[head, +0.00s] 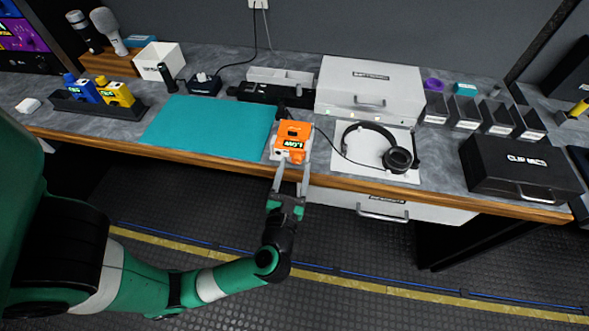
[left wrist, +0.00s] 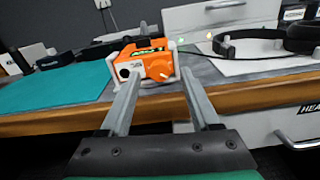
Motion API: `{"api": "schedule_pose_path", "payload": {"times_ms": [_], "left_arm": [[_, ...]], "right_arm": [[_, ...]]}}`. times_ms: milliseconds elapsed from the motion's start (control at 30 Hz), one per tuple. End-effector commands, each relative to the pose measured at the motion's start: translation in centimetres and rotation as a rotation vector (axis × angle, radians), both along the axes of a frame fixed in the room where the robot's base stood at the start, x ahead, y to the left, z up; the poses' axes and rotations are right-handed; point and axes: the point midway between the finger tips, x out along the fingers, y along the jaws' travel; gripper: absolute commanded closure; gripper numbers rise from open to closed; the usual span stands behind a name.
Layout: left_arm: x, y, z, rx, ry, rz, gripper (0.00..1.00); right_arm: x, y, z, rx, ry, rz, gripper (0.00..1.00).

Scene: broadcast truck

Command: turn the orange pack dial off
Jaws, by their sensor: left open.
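The orange pack (head: 292,141) sits in a light frame near the front edge of the bench, just right of the teal mat. In the left wrist view the orange pack (left wrist: 138,52) shows its front face with a round orange dial (left wrist: 159,67) on the right side, marked with a pale line. A dark round socket is left of the dial. My left gripper (head: 291,166) is open in front of the pack, and its fingers (left wrist: 163,103) reach toward the front face from below. I cannot tell whether they touch it. My right gripper is not in view.
A teal mat (head: 208,127) lies left of the pack. Headphones (head: 396,158) rest on a white sheet to its right, with a cable close to the pack. Blue and yellow packs (head: 115,93) stand far left. A black case (head: 522,167) is far right.

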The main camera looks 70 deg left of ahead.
Motion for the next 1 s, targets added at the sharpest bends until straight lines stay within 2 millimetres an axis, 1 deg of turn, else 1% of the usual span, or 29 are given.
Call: {"api": "schedule_pose_path", "payload": {"times_ms": [267, 300, 467, 600, 633, 1000], "left_arm": [[0.13, 0.18, 0.02, 0.0, 0.001, -0.001, 0.37], [0.13, 0.17, 0.02, 0.0, 0.001, -0.001, 0.44], [0.11, 0.17, 0.01, 0.0, 0.001, -0.001, 0.73], [0.11, 0.16, 0.0, 0.0, 0.001, -0.001, 0.98], [0.11, 0.16, 0.0, 0.0, 0.001, -0.001, 1.0], [0.11, 0.16, -0.08, -0.012, -0.021, -0.001, 1.0]], "right_arm": [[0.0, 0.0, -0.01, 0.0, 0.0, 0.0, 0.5], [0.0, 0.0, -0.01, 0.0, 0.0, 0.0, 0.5], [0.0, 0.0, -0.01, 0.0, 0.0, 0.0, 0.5], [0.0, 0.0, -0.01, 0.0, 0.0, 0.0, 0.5], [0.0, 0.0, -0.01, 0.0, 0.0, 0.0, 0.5], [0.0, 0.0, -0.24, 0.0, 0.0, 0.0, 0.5]]}}
